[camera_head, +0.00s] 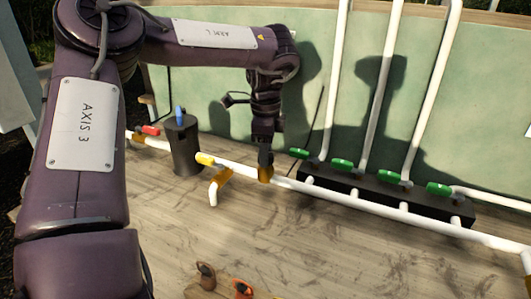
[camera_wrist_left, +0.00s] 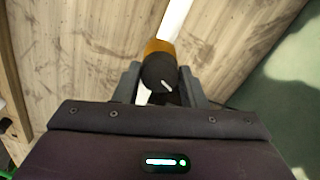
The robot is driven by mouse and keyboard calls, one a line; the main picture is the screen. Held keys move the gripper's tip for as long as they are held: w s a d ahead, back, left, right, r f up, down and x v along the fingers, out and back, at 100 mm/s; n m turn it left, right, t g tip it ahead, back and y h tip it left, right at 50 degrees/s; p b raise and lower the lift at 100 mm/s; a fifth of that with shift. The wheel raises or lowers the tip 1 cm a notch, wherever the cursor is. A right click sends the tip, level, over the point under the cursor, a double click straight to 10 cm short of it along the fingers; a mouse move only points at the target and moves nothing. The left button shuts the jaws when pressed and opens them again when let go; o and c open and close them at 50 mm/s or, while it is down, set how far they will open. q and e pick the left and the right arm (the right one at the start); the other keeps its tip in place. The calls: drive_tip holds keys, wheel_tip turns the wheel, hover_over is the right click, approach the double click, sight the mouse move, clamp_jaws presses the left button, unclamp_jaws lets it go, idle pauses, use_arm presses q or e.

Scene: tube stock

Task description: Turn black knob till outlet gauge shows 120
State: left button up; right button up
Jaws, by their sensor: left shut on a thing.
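The black knob (camera_wrist_left: 159,72) has a white pointer line and sits on a brass-coloured body (camera_wrist_left: 160,46) on a white pipe. My left gripper (camera_wrist_left: 158,88) has one finger on each side of the knob and is shut on it. In the head view, my left gripper (camera_head: 265,152) reaches down from above onto the brass-coloured body (camera_head: 265,173) in the pipe line; the knob is mostly hidden there by the fingers. I cannot make out an outlet gauge face or any reading in either view. My right gripper is not in view.
A black cylinder (camera_head: 184,148) with a blue handle stands left of my gripper. To the right, a black manifold (camera_head: 430,206) carries several green-handled valves and upright white pipes. The wooden surface (camera_head: 330,245) in front is largely clear.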

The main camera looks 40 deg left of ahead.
use_arm(q)
drive_tip(key=shift+n, duration=0.4)
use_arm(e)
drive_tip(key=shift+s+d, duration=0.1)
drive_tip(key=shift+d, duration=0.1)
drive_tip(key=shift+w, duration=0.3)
use_arm(q)
drive_tip(key=o, duration=0.8)
drive_tip(key=shift+o, duration=0.9)
wheel_tip(320, 180, up, 7)
drive_tip(key=shift+r+p, duration=0.1)
drive_tip(key=shift+p, duration=0.25)
drive_tip(key=shift+r, duration=0.35)
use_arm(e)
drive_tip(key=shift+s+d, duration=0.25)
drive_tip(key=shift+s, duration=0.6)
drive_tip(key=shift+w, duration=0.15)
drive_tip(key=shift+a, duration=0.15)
